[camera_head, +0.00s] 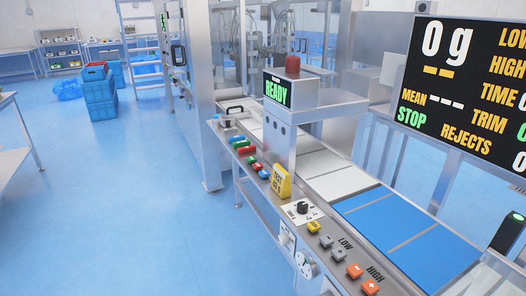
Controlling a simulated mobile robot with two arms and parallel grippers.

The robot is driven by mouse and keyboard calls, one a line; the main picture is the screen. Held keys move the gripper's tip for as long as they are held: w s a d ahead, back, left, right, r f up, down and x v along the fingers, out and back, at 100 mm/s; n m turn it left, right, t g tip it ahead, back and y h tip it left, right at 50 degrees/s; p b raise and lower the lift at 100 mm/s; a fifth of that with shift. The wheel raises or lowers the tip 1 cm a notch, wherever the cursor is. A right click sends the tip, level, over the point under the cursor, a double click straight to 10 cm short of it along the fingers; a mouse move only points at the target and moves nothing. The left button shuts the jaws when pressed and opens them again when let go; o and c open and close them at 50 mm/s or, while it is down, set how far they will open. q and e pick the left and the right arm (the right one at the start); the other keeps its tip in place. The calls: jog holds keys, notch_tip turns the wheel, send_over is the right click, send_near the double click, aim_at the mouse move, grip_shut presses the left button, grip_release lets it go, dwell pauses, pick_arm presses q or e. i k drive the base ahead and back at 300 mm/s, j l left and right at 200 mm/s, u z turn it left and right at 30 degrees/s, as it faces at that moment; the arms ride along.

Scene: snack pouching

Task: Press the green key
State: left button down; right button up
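A slanted metal control strip (336,254) runs along the near side of a packing line. Its far part carries a row of small coloured keys, red, green and blue, too small to separate clearly. A green key (241,144) appears in the far group, and more green shows in the nearer group (257,167). A yellow block with dark lettering (281,181) stands beside them. Nearer are a dark knob on a white plate (302,208), a yellow key (313,227), grey keys (326,241) marked LOW and orange keys (354,271) marked HIGH. Neither gripper is in view.
A box reading READY in green (277,89) stands over the conveyor (408,236). A black display (464,87) reads 0 g and STOP. A dark device with a green light (510,231) is at the right edge. Blue crates (100,100) stand back left.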

aim_at(251, 159)
jog(key=i+j+z, duration=0.4)
jog(key=i+j, duration=0.3)
jog(key=i+j+z, duration=0.4)
jog(key=i+j, duration=0.35)
jog(key=j, duration=0.2)
